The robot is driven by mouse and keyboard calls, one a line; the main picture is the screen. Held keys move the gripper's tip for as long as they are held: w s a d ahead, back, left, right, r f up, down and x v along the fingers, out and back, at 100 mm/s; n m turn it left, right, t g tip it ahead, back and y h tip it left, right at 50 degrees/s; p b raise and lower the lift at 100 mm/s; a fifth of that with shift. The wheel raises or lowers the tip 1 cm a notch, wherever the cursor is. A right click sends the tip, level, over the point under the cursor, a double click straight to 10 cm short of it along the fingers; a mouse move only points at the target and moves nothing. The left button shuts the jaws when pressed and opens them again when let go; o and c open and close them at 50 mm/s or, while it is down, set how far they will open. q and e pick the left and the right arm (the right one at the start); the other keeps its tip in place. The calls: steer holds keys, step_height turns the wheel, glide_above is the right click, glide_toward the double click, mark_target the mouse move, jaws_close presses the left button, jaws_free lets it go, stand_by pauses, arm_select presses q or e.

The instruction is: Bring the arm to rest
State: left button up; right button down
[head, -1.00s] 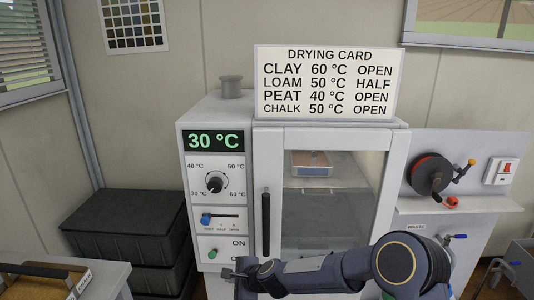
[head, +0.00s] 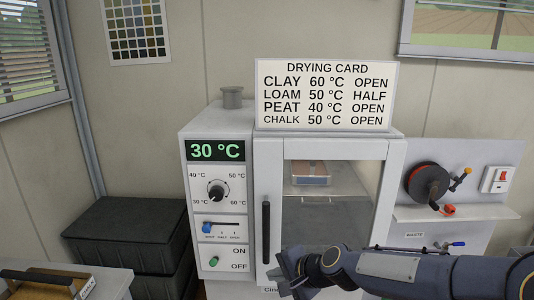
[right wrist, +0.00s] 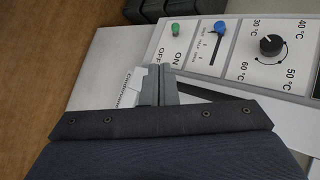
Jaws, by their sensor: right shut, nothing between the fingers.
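My right gripper (head: 284,280) is shut and empty, low in front of the drying oven's door (head: 333,147). It also shows in the right wrist view (right wrist: 157,88), with its fingers together below the control panel and beside a label. My right arm (head: 400,268) reaches in from the lower right of the head view. The oven door appears closed, with a dark upright handle (head: 266,230). A tray (head: 310,177) with brownish contents stands on a shelf behind the glass. My left gripper is not in view.
The display (head: 216,150) reads 30 °C. Below it are a black knob (head: 217,190), a blue slider (head: 207,228) at its left end and a green switch (head: 214,261). Dark crates (head: 125,225) stand left, and a reel (head: 428,184) hangs right.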

steer(key=s+d+r+n, duration=0.3)
steer(key=s+d+r, duration=0.2)
steer(key=s+d, duration=0.2)
steer(key=s+d+n+h, duration=0.1)
steer(key=s+d, duration=0.2)
steer(key=s, duration=0.4)
steer(key=s+d+f+n+h+p, duration=0.1)
steer(key=s+d, duration=0.3)
steer(key=s, duration=0.4)
steer(key=s+d+n+g+h+p, duration=0.1)
steer(key=s+d+n, duration=0.2)
steer(key=s, duration=0.4)
steer(key=shift+s+d+f+h, duration=0.2)
steer(key=shift+d+f+h, duration=0.2)
steer(key=shift+d, duration=0.3)
